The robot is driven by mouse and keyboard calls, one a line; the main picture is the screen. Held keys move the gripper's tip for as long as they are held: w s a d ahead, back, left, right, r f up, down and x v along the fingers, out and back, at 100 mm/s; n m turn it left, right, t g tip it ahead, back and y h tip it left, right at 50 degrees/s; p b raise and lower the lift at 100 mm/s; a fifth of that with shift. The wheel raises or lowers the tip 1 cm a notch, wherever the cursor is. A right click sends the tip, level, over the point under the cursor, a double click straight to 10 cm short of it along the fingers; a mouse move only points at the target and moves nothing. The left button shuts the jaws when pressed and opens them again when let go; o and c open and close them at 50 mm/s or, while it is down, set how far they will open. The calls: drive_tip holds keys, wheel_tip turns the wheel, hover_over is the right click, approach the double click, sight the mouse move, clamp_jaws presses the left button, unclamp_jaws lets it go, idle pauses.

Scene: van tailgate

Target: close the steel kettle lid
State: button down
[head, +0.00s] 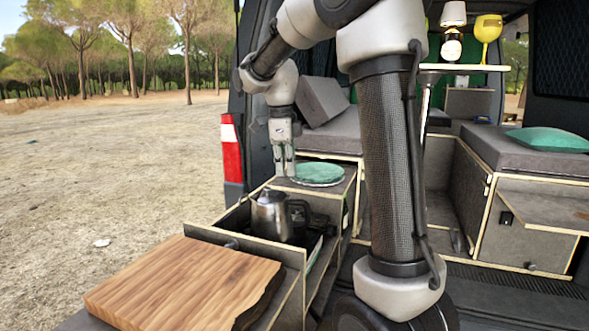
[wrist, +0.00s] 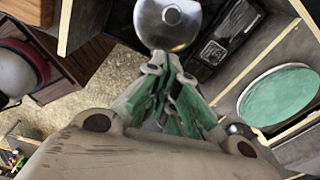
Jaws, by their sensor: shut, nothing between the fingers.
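The steel kettle (head: 270,216) stands upright in the open drawer, its dark handle on the right in the head view. In the wrist view its round, shiny steel lid (wrist: 168,17) with a small knob is at the top edge, partly cut off. I cannot tell whether the lid is fully down. My gripper (head: 285,173) points down above and slightly behind the kettle, apart from it, shut and empty. In the wrist view my gripper (wrist: 162,62) shows just below the lid in the picture; the gap between them is hard to judge.
The drawer front (head: 250,243) stands close in front of the kettle. A wooden board (head: 185,283) lies before it. A green round dish (head: 318,174) rests on the cabinet top right of my gripper. The air left of the kettle is free.

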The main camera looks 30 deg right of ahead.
sight(270, 189)
drive_tip(key=shift+w+a+f+g+h, duration=0.15)
drive_tip(key=shift+w+a+g+h, duration=0.25)
drive_tip(key=shift+a+h, duration=0.15)
drive_tip(key=shift+w+a+f+g+h, duration=0.15)
drive_tip(key=shift+w+a+g+h, duration=0.25)
drive_tip(key=shift+a+h, duration=0.15)
drive_tip(key=shift+w+a+f+g+h, duration=0.25)
drive_tip(key=shift+w+a+g+h, duration=0.15)
drive_tip(key=shift+h, duration=0.1)
drive_tip(key=shift+w+a+f, duration=0.6)
drive_tip(key=shift+a+f, duration=0.25)
drive_tip(key=shift+a, duration=0.1)
drive_tip(key=shift+f, duration=0.1)
